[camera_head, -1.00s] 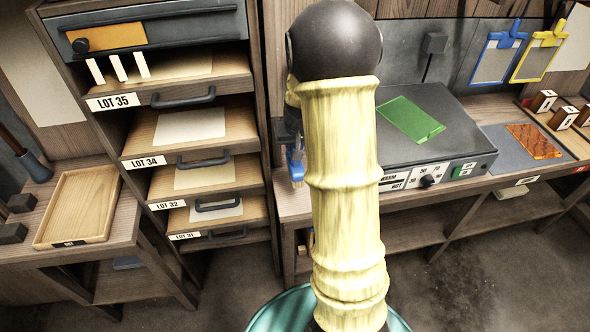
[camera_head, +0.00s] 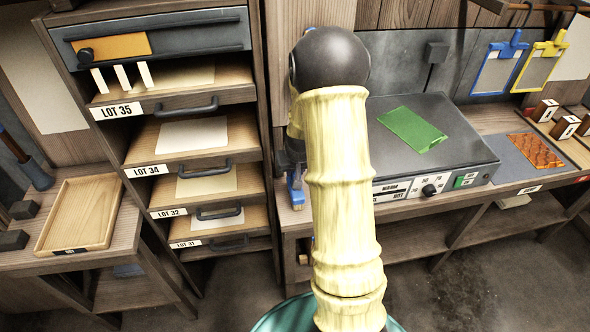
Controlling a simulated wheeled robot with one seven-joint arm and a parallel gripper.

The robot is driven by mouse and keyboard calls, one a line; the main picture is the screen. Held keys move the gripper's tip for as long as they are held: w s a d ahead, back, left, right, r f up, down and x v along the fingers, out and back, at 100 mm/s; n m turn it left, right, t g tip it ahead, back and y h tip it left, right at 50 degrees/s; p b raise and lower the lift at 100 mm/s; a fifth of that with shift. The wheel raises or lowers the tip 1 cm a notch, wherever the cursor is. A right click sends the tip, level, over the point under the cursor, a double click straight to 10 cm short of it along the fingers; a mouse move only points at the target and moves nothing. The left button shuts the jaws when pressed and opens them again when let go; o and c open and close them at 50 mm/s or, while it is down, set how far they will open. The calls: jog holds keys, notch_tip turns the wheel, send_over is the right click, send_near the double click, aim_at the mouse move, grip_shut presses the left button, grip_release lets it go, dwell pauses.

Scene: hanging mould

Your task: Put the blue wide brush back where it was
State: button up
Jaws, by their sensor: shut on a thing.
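The blue wide brush (camera_head: 295,194) shows only in part, just left of my pale yellow arm. Its blue body is above a small tan end that points down. My gripper (camera_head: 292,168) is mostly hidden behind my arm, with only dark parts of it showing. It is shut on the brush, which hangs roughly upright at the left end of the workbench (camera_head: 455,213). I cannot tell whether the brush touches anything. A small blue bit (camera_head: 310,29) shows above the dark ball joint of my arm; I cannot tell what it is.
A shelf unit with labelled drawers (camera_head: 185,165) stands close to the left of the brush. A grey hot plate (camera_head: 460,150) with a green sheet (camera_head: 411,130) is right of my arm. Blue (camera_head: 497,68) and yellow (camera_head: 541,66) clipboards hang behind. A wooden tray (camera_head: 82,213) lies far left.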

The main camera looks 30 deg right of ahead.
jog(key=shift+s+d+f, duration=0.1)
jog(key=shift+d, duration=0.15)
jog(key=o, duration=0.9)
jog(key=shift+s, duration=0.1)
jog(key=shift+s+a+r, duration=0.1)
jog(key=shift+r, duration=0.6)
jog(key=v, duration=1)
jog(key=shift+s+r, duration=0.2)
jog(key=shift+r, duration=0.15)
jog(key=shift+a, duration=0.1)
